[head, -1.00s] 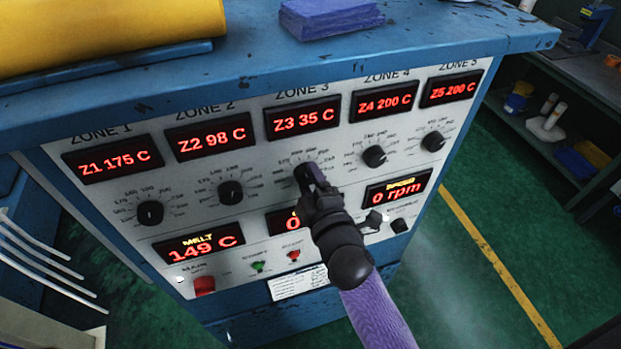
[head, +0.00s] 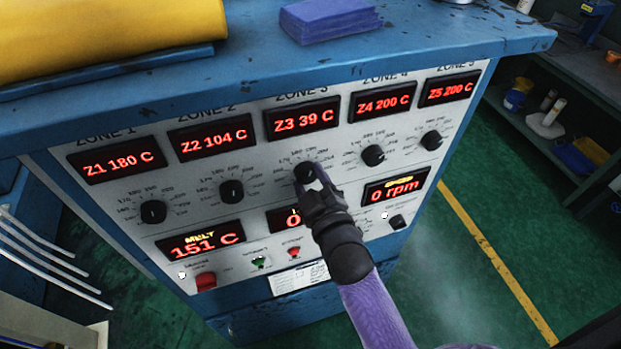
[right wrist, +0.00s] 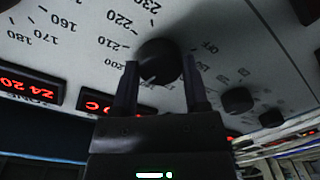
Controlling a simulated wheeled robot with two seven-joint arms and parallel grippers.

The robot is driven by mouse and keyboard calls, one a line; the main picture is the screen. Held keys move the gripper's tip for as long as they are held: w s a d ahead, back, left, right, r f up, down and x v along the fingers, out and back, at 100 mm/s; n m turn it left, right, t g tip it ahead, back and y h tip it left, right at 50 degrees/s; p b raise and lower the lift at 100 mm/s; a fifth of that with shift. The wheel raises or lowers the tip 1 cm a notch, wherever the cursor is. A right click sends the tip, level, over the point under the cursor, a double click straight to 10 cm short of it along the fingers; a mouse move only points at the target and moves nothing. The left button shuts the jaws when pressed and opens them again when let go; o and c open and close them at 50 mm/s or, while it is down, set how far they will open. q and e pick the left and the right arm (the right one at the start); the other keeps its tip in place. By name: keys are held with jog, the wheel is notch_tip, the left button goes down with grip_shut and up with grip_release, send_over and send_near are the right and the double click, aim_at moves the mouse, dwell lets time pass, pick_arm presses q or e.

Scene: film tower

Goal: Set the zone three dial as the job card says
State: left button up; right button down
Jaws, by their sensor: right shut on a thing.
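The zone three dial (head: 304,172) is a round black knob on the white panel, under the red display (head: 303,118) reading Z3 39 C. My right gripper (head: 315,180) comes from below with its fingers on both sides of this dial. In the right wrist view the dial (right wrist: 158,62) sits between the two fingertips (right wrist: 160,85), with printed numbers around it. Its pointer setting is too small to read. A white paper label (head: 298,279) is low on the panel; its text is unreadable. My left gripper is out of view.
Neighbouring dials are zone two (head: 231,191) and zone four (head: 373,155). A red button (head: 205,281) and green and red small controls sit below. A purple stack (head: 330,19) and yellow roll (head: 100,35) lie on the blue top.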

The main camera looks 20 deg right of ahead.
jog(key=shift+f, duration=0.1)
jog(key=shift+c, duration=0.5)
grip_release()
jog(key=s+b, duration=0.1)
jog(key=s, duration=0.9)
jog(key=shift+d, duration=0.3)
